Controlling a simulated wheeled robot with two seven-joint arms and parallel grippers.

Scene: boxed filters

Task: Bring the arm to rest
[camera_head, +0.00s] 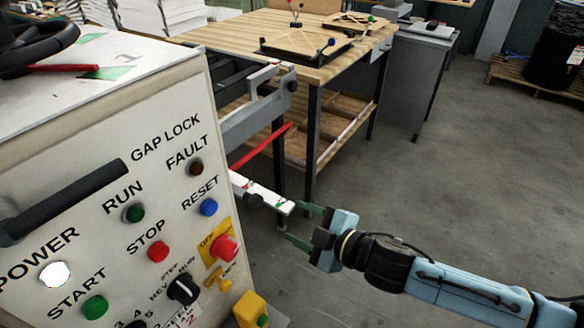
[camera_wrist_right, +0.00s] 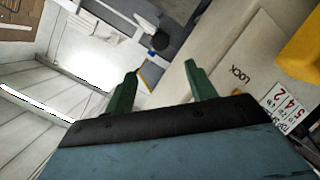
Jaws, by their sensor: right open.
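My right gripper (camera_head: 300,225) is in the camera_head view at the lower middle, its arm coming in from the lower right. Its two green fingers are apart with nothing between them. They point left toward the end of a white bar (camera_head: 265,192) beside the control panel. I cannot tell whether a fingertip touches the bar. In the right wrist view the open green fingers (camera_wrist_right: 160,85) show again, apart and empty. My left gripper is in neither view.
A control panel (camera_head: 120,190) with buttons, a knob and a black handle fills the left. A wooden workbench (camera_head: 200,32) with a dark tray (camera_head: 305,48) stands behind. A grey cabinet (camera_head: 415,75) and a pallet (camera_head: 535,80) are farther back. The floor at right is clear.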

